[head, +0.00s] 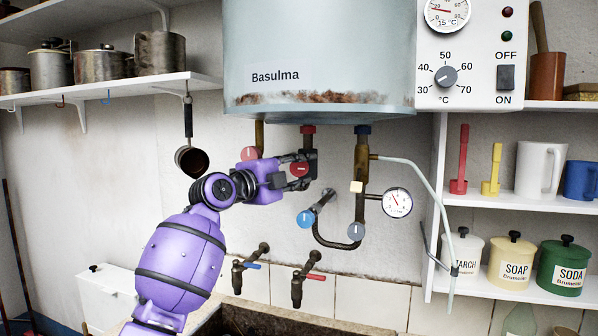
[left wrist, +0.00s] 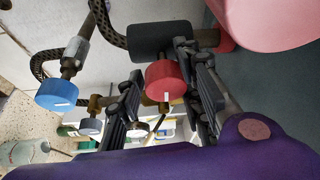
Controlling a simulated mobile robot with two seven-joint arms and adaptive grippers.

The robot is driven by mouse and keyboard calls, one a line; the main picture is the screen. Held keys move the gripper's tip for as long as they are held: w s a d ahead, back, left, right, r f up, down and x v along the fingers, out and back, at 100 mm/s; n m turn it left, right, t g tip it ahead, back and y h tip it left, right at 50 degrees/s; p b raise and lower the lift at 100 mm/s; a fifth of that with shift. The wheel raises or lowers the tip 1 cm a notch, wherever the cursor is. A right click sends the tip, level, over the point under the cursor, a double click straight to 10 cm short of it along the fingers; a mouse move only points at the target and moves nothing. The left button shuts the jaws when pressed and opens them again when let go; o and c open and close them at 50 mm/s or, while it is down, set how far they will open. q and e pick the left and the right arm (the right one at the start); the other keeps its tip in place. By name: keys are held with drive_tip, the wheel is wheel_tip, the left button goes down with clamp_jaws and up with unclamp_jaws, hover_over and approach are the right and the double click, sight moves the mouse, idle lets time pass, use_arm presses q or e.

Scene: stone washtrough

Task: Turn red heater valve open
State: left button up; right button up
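A red round valve knob (head: 300,169) with a white mark sits on a pipe under the heater tank (head: 320,60). In the left wrist view the red knob (left wrist: 165,80) stands between my two fingers. My left gripper (head: 298,172) is open around it, with a visible gap on the left finger's side; whether the right finger touches it I cannot tell. A paler red knob (head: 250,153) is left of it, partly behind my gripper. My right gripper is in neither view.
Two taps (head: 297,285) stick out below, above the stone trough (head: 262,318). A ladle (head: 190,158) hangs at the left.

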use_arm(q)
drive_tip(key=shift+f, duration=0.15)
drive_tip(key=c, duration=0.6)
